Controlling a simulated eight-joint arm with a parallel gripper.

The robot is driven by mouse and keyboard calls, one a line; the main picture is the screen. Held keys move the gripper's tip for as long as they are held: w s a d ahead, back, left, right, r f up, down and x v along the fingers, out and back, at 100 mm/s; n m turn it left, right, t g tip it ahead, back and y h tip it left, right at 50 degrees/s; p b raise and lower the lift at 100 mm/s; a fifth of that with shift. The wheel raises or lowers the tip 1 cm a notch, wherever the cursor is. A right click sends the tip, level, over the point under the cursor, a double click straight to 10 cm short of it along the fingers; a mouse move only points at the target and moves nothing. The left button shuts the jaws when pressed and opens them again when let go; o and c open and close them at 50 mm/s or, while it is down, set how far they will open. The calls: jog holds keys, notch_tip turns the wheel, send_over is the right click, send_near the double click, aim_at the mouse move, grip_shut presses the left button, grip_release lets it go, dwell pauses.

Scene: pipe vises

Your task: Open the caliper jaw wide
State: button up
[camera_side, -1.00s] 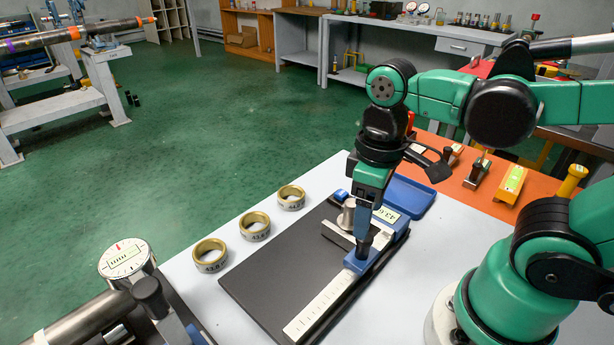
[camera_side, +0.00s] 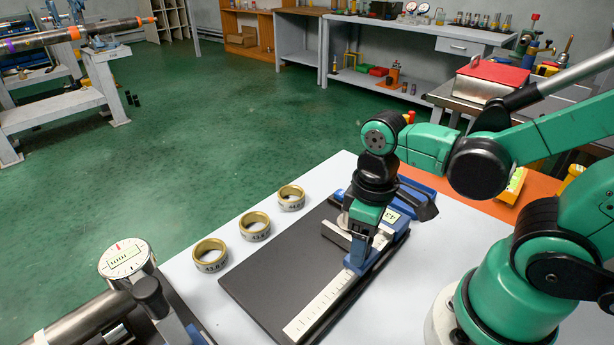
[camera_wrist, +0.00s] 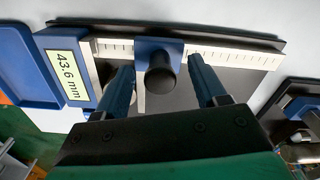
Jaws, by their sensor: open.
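The caliper lies on a dark mat (camera_side: 265,275), its pale marked beam (camera_side: 316,308) running toward the front. Its display reads 43.6 mm in the wrist view (camera_wrist: 66,74). The blue slider (camera_side: 354,264) sits on the beam and carries a black knob (camera_wrist: 161,74). A grey jaw (camera_side: 336,234) sticks out to the left of the beam. My gripper (camera_side: 365,240) is low over the slider. In the wrist view, its two blue fingers (camera_wrist: 160,80) are apart, one on each side of the knob, with visible gaps. In the side view, my gripper hides the knob.
Three brass-edged rings (camera_side: 255,227) stand in a row left of the mat. A round dial gauge (camera_side: 126,258) and a metal pipe (camera_side: 85,325) are at the front left. A blue tray (camera_wrist: 28,65) lies beyond the display end. The white table is clear between mat and rings.

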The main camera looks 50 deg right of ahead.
grip_shut()
dwell(1.3)
